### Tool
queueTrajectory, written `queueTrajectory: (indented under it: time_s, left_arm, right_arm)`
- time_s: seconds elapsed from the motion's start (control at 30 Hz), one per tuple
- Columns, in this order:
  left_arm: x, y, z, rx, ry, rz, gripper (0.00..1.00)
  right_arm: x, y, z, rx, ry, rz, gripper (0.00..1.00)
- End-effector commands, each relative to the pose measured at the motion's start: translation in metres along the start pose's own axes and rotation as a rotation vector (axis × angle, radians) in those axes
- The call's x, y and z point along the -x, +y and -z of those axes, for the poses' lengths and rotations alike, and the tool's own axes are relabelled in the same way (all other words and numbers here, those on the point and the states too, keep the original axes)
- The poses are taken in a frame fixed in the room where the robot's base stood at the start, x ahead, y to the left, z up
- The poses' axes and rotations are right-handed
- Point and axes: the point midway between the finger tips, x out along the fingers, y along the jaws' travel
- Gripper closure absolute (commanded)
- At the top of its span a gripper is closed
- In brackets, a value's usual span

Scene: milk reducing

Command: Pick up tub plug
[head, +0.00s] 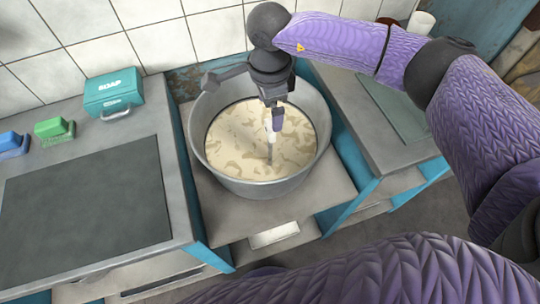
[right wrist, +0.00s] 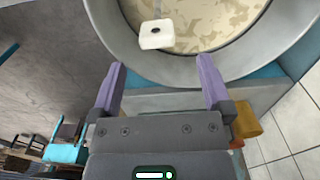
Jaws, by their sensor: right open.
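A grey metal tub (head: 318,155) holds cream-coloured, mottled liquid (head: 235,135). What looks like the tub plug (head: 270,152) stands in it as a thin upright rod with a pale top, partly hidden behind my gripper. In the right wrist view, its white block-shaped top (right wrist: 156,34) with a dark spot shows beyond the fingertips. My right gripper (head: 275,124) points down over the tub. In the right wrist view, my right gripper (right wrist: 160,64) has its two purple fingers wide apart with nothing between them. My left gripper is not in view.
The tub's rim surrounds the gripper. A worktop (head: 165,225) with a dark panel lies left, bearing a teal soap box (head: 113,95), a green item (head: 54,131) and a blue item (head: 12,145). Another counter (head: 390,150) stands right. A tiled wall (head: 100,40) is behind.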

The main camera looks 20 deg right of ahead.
Motion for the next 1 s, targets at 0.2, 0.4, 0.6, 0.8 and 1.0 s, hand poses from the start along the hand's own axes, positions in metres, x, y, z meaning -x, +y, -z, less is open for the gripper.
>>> queueTrajectory:
  time_s: [0.2,0.4,0.6,0.8,1.0]
  left_arm:
    - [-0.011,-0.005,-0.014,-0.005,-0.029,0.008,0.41]
    - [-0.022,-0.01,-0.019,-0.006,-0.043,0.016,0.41]
    - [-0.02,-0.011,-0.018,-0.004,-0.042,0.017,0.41]
    - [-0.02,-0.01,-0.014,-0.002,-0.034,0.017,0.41]
    - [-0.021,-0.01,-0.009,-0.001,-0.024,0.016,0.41]
  right_arm:
    - [-0.041,0.002,-0.001,-0.002,-0.002,-0.005,0.0]
    - [-0.078,0.003,-0.001,-0.002,-0.004,-0.004,0.0]
    - [-0.077,0.003,-0.001,-0.002,-0.004,-0.001,0.02]
    - [-0.076,0.003,-0.001,-0.002,-0.005,-0.002,0.44]
    - [-0.076,0.003,-0.001,-0.002,-0.005,-0.002,0.87]
